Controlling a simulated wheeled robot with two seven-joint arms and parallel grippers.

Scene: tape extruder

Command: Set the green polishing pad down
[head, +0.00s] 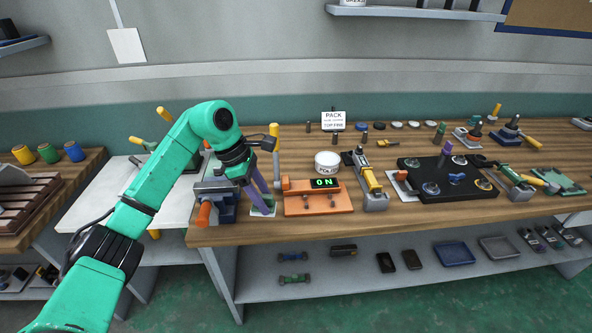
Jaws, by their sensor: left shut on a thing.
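My left gripper (266,203) reaches in from the left, pointing down at the front left of the wooden bench (340,233). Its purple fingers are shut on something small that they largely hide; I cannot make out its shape. A small pale patch with a green edge (272,211) shows at the fingertips, low over the bench top; I cannot tell whether it touches the wood. My right gripper is not in view.
An orange unit with a lit "ON" display (324,183) stands just right of the gripper. A grey vise with an orange handle (203,214) is close on the left. A white tub (327,162) and a black fixture plate (452,188) stand farther right.

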